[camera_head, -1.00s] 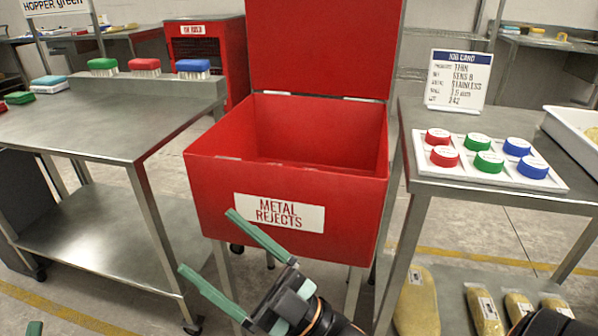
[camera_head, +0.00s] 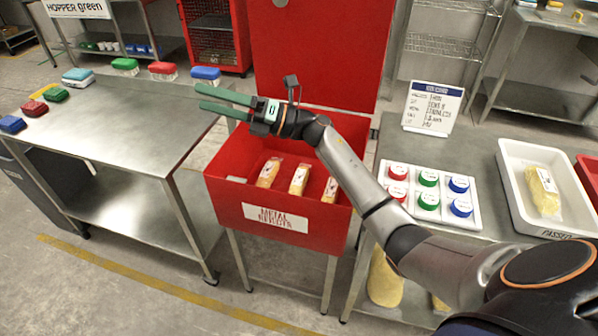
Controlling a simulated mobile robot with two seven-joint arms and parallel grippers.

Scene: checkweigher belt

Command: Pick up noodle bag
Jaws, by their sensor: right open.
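Three noodle bags, clear with yellow contents and pale labels, lie in the red metal rejects bin (camera_head: 225,205): a left bag (camera_head: 268,173), a middle bag (camera_head: 299,180) and a right bag (camera_head: 330,190). Another noodle bag (camera_head: 543,190) lies in the white tray (camera_head: 516,210) on the right table. My right gripper (camera_head: 201,97) is open and empty, its green fingers pointing left. It shows above the back left of the bin, apart from every bag. My right forearm crosses over the bin's right side and hides part of it. My left gripper is out of view.
The bin's raised red lid (camera_head: 312,45) stands behind it. The right table holds a job card (camera_head: 432,108) and a white board with coloured pucks (camera_head: 445,218). The left steel table (camera_head: 115,125) has brushes and blocks along its edges; its middle is clear.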

